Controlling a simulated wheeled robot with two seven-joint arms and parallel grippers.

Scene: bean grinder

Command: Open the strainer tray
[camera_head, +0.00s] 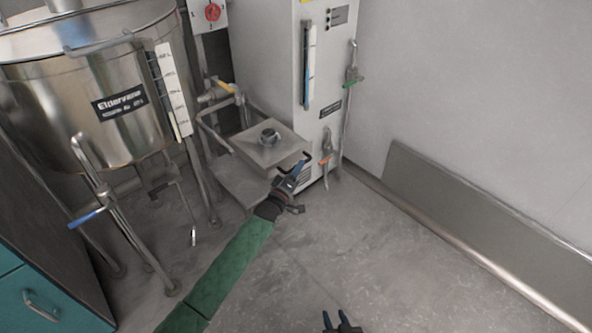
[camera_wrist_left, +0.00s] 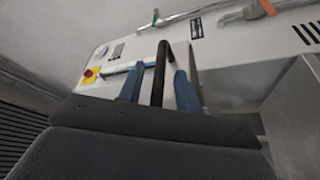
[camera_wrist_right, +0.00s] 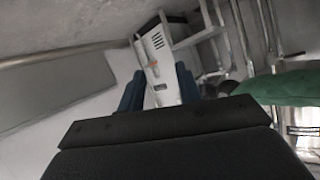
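The strainer tray (camera_head: 257,153) is a square grey metal unit with a round fitting on top, low between the steel tank and the white cabinet. A dark bar handle (camera_head: 305,154) shows at its right front corner. My left gripper (camera_head: 299,169) is at this handle. In the left wrist view the black handle bar (camera_wrist_left: 160,72) passes between the two blue fingers, with a gap visible on each side, so the gripper looks open around it. My right gripper (camera_head: 342,322) is open and empty at the bottom edge of the head view, well away from the tray.
The steel tank (camera_head: 80,100) on legs stands left, with a blue-handled valve (camera_head: 88,217). The white cabinet (camera_head: 275,60) stands behind the tray, with an orange-handled valve (camera_head: 326,150) close to my left gripper. The floor (camera_head: 400,270) at right is clear.

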